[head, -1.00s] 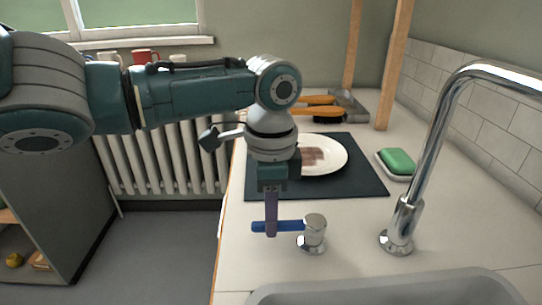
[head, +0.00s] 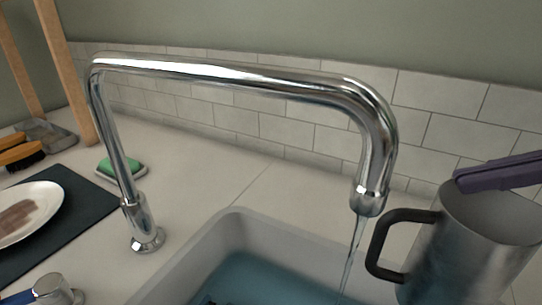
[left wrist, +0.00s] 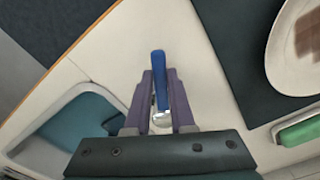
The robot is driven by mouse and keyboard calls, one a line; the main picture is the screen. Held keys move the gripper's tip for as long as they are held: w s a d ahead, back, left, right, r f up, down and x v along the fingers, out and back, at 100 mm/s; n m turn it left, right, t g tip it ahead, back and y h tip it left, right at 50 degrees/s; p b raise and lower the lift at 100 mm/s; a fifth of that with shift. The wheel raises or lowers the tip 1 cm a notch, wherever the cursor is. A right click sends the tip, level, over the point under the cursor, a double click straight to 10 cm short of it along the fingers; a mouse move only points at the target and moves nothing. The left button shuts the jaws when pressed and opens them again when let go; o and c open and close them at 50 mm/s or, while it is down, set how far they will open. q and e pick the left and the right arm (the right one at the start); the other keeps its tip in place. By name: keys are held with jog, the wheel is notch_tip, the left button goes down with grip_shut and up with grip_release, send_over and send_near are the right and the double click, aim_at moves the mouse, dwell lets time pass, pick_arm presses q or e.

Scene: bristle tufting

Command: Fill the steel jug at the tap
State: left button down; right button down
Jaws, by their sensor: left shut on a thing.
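The steel jug (head: 465,250) is at the right edge of the head view, cut off by the frame, with its black handle (head: 382,245) facing left. My right gripper (head: 497,173) has its purple fingers across the jug's rim; its grip is not clear. The chrome tap (head: 240,72) arches over the sink. A water stream (head: 352,255) falls from its spout, left of the jug's handle and outside the jug. In the left wrist view my left gripper (left wrist: 160,78) is shut on the tap's blue lever (left wrist: 158,62); this lever barely shows in the head view's lower left corner.
The grey sink (head: 200,252) holds bluish water with something dark in it. On the counter left of the tap are a green sponge on a dish (head: 122,168), a dark mat (head: 85,200) with a plate (head: 45,205), and brushes (head: 20,155). A tiled wall stands behind.

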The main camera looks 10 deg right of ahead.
pick_arm(q)
jog(key=m, duration=0.1)
jog(key=w+m, duration=0.2)
jog(key=shift+w+a+m, duration=0.2)
jog(key=shift+a+m, duration=0.05)
jog(key=shift+m, duration=0.05)
jog(key=shift+w+m, duration=0.95)
jog(key=shift+m, duration=0.65)
jog(key=c, duration=0.8)
grip_release()
jog(key=shift+o, duration=0.2)
jog(key=shift+r, duration=0.1)
notch_tip(320, 180, up, 12)
